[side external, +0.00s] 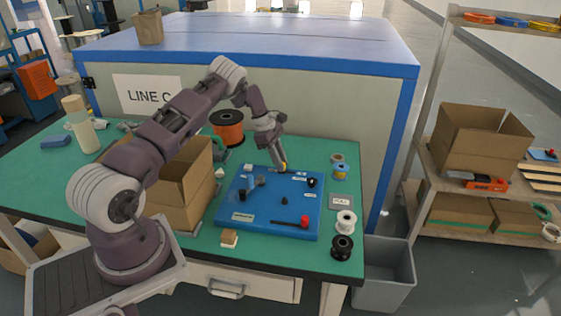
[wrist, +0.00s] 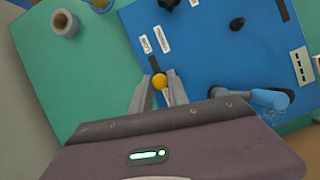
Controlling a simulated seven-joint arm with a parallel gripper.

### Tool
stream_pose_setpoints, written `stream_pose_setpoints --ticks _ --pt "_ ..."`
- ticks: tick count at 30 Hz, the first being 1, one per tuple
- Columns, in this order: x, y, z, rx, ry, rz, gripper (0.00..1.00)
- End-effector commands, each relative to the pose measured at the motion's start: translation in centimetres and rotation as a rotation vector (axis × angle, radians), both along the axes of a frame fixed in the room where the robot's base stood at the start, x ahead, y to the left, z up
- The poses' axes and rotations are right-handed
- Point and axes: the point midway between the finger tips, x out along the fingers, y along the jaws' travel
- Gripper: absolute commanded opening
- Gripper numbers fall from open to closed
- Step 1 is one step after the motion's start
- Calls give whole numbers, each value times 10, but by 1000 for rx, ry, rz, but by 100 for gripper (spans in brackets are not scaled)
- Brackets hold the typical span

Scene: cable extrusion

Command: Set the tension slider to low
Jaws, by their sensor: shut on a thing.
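The blue control panel (side external: 262,220) lies on the green table. A yellow knob (wrist: 159,81) sits on a short dark slot (wrist: 154,65) near the panel's back edge. My gripper (wrist: 158,90) is shut on this yellow knob, with one finger on each side of it. The bare part of the slot shows beyond the knob in the wrist view. In the side view my gripper (side external: 284,168) is lowered at the panel's back edge and partly hides the knob.
The panel also has a red knob (side external: 305,221) on a long slot, a black knob (side external: 312,182) and a blue lever (wrist: 270,98) close to my gripper. A cardboard box (side external: 185,195) stands left of the panel. Spools (side external: 345,222) stand at its right.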

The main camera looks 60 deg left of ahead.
Motion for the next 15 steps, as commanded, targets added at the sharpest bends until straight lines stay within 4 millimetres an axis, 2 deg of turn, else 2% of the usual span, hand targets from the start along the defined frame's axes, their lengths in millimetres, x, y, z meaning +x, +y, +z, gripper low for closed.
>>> stream_pose_setpoints --ticks 4,10,15 --pt "3 -1 1 3 -2 -1 0" --pt "25 -23 0 2 -3 -2 0" --pt "32 -30 1 2 -3 2 0"
